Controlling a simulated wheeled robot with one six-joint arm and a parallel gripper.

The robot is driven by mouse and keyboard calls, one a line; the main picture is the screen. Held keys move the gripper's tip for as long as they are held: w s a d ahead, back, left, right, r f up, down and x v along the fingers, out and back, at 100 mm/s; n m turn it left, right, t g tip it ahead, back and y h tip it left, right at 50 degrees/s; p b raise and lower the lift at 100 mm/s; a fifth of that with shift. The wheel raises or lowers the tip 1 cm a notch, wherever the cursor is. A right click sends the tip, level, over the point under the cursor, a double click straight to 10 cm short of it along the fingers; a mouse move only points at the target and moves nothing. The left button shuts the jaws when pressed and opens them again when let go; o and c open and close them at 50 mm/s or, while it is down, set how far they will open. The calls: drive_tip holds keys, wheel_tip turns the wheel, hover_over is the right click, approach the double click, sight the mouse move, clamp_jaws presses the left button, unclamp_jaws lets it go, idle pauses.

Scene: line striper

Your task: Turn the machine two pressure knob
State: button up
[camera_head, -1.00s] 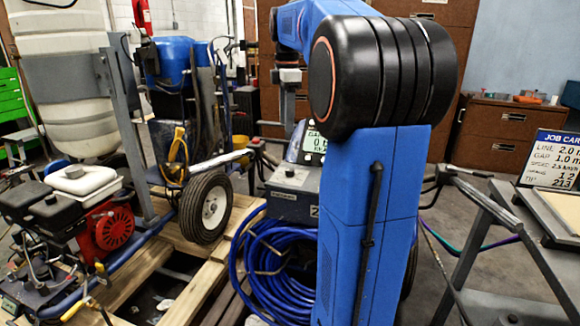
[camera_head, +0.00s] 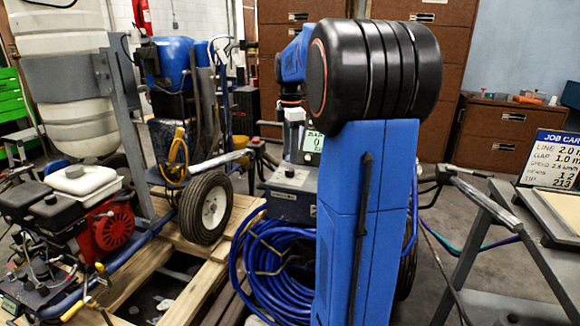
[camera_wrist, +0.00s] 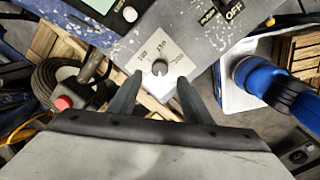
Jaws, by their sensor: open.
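The pressure knob (camera_wrist: 160,68) is a small round grey knob on a pale square dial plate (camera_wrist: 146,50) with printed marks, in the wrist view. The plate is on the speckled grey panel (camera_wrist: 190,25) of the machine. My gripper (camera_wrist: 159,80) is open, with one finger on each side of the knob's near side. I cannot tell whether the fingers touch it. In the head view, the machine's grey box (camera_head: 290,205) and part of its display (camera_head: 313,150) show left of my arm.
An OFF switch (camera_wrist: 234,10) and a round white button (camera_wrist: 130,14) are on the panel near the knob. A red button (camera_wrist: 63,103) on a grey box is at the left. Coiled blue hose (camera_head: 268,255) lies below the machine; a job card (camera_head: 555,158) stands right.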

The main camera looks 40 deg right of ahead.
sight(290, 169)
drive_tip(key=shift+w+f, duration=0.1)
drive_tip(key=shift+f, duration=2.75)
drive_tip(key=c, duration=1.1)
